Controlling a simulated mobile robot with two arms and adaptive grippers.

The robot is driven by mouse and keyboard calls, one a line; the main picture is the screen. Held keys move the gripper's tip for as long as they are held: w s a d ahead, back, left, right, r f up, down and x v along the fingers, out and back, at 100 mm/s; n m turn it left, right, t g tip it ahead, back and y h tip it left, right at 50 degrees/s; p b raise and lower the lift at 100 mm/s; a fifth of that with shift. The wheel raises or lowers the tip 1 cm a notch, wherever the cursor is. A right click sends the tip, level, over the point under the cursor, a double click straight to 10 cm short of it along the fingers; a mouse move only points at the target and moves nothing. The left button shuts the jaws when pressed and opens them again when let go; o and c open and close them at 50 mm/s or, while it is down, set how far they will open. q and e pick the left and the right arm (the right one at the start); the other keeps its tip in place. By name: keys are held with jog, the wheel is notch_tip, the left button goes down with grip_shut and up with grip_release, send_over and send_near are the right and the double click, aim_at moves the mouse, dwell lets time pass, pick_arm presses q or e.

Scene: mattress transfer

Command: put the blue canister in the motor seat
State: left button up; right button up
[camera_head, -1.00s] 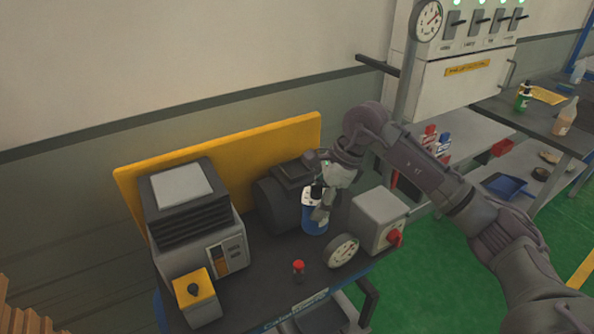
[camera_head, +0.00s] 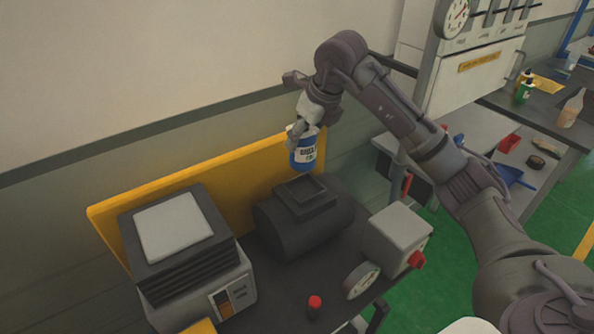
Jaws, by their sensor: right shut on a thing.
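The blue canister (camera_head: 303,155) has a white label with dark print and is upright in the air. My right gripper (camera_head: 303,132) is shut on its upper part, which the fingers partly hide. The dark motor (camera_head: 300,228) lies on the bench below, and its square raised seat (camera_head: 301,193) is on top. The canister is above the seat in the picture, apart from it, with its base close to the seat's far edge. My left gripper is not in view.
The dark bench (camera_head: 270,290) holds a black and white unit (camera_head: 185,250) at left, a grey box with red knob (camera_head: 395,238), a gauge (camera_head: 362,281) and a red-capped item (camera_head: 314,305). A yellow panel (camera_head: 180,195) stands behind. A side table with bottles is at right.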

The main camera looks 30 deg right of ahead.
aim_at(306, 167)
jog(key=f, duration=0.1)
jog(key=s+f+p, duration=0.1)
jog(key=f, duration=0.2)
jog(key=shift+s, duration=0.3)
jog(key=p+x, duration=0.1)
jog(key=x, duration=0.1)
jog(key=shift+d+f, duration=0.15)
jog(key=shift+f, duration=0.85)
jog(key=shift+s, duration=0.1)
jog(key=o, duration=1.1)
jog(key=shift+f, duration=0.1)
jog(key=o, duration=0.3)
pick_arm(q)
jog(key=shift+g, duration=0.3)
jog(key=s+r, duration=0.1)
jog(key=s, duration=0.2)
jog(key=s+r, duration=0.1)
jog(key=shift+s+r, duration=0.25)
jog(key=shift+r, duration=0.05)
pick_arm(e)
jog(key=shift+o, duration=0.2)
